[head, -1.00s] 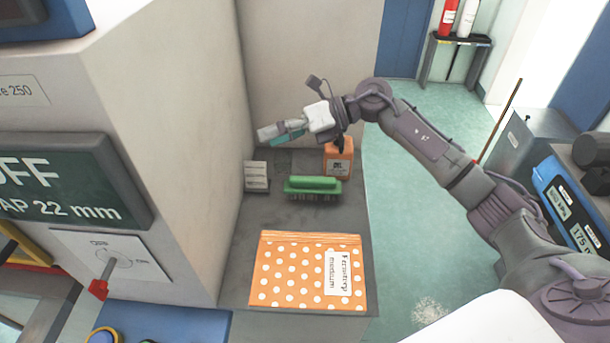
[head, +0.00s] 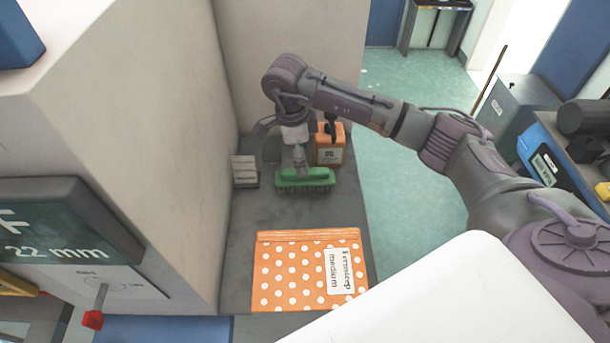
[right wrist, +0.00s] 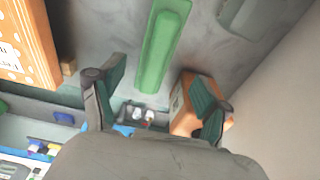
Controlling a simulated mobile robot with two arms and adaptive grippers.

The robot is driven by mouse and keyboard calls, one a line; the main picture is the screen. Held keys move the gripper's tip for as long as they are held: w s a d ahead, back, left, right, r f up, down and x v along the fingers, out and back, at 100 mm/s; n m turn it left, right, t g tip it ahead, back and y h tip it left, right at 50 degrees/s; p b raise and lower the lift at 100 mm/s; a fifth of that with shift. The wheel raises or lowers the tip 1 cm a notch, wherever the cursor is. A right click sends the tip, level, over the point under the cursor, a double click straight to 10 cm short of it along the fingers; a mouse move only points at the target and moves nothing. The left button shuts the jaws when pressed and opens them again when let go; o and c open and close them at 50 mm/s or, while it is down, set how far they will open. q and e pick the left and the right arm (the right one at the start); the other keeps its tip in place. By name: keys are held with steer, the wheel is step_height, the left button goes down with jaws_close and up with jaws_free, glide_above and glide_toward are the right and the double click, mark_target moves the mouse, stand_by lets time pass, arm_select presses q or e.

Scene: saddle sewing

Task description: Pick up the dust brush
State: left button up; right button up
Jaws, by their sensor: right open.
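The dust brush (head: 306,180) has a green back and dark bristles facing down, and lies on the grey surface. In the right wrist view its long green back (right wrist: 163,45) shows beyond the fingers. My right gripper (head: 301,168) points down over the brush in the head view and hides part of its far edge. In the right wrist view my right gripper (right wrist: 157,98) has its two fingers wide apart with nothing between them held. I cannot tell whether the fingertips touch the brush. My left gripper is not in view.
An orange dotted packet (head: 295,270) lies in front. Pale walls (head: 170,120) bound the left and back.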

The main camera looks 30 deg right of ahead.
mark_target(305, 178)
steer(key=shift+f, duration=0.25)
steer(key=f+p, duration=0.1)
steer(key=f, duration=0.1)
steer(key=s+f+p, duration=0.1)
steer(key=f, duration=0.1)
steer(key=shift+d+p, duration=0.25)
steer(key=shift+p, duration=0.05)
steer(key=shift+f, duration=0.5)
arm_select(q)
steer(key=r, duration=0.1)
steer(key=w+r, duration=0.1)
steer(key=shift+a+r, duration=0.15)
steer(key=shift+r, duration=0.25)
arm_select(e)
steer(key=shift+w, duration=0.1)
steer(key=shift+c, duration=0.2)
steer(key=c, duration=1.3)
